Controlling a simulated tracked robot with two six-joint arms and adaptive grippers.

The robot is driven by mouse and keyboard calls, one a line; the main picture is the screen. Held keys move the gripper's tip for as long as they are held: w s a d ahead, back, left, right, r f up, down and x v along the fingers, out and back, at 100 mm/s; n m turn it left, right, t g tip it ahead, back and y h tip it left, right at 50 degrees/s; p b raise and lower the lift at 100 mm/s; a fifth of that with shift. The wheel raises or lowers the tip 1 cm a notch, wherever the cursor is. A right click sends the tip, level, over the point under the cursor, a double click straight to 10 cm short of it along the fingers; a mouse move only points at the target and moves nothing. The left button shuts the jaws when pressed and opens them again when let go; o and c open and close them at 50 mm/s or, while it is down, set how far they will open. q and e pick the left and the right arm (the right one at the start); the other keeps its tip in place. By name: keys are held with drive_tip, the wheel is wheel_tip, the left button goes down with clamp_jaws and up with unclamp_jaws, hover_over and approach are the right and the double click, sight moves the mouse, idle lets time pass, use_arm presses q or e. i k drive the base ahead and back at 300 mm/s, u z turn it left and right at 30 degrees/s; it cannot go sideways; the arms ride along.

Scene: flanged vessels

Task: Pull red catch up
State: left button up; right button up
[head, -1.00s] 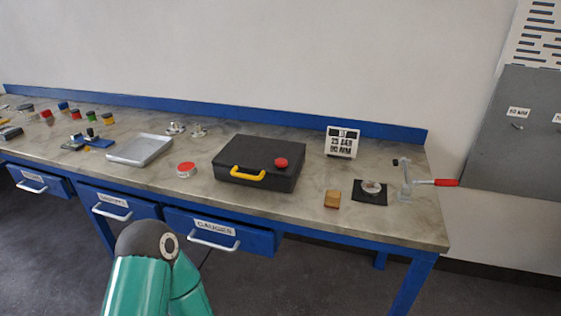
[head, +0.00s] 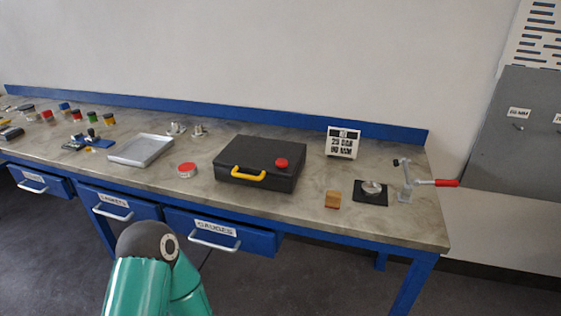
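A black case (head: 258,165) with a yellow handle (head: 249,177) on its front lies closed on the workbench. A clamp-like device (head: 405,180) with a red-ended lever (head: 446,183) stands at the bench's right end. Part of a green arm of mine shows at the bottom, in front of the drawers. Neither of my grippers is in view.
The workbench (head: 330,225) has blue drawers below, the one marked GAUGES (head: 220,232) standing out a little. A metal tray (head: 141,150), a red-topped round tin (head: 187,170), a wooden block (head: 332,199), a black pad (head: 370,191) and a sign (head: 342,142) stand on it.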

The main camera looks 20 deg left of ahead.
sight(282, 162)
drive_tip(key=z, duration=0.05)
drive_tip(key=k, duration=1)
drive_tip(key=u, duration=0.5)
drive_tip(key=i, duration=1.65)
drive_tip(key=z, duration=0.8)
drive_tip(key=k, duration=0.75)
drive_tip(key=z, duration=0.2)
drive_tip(key=i, duration=0.7)
drive_tip(key=u, duration=0.05)
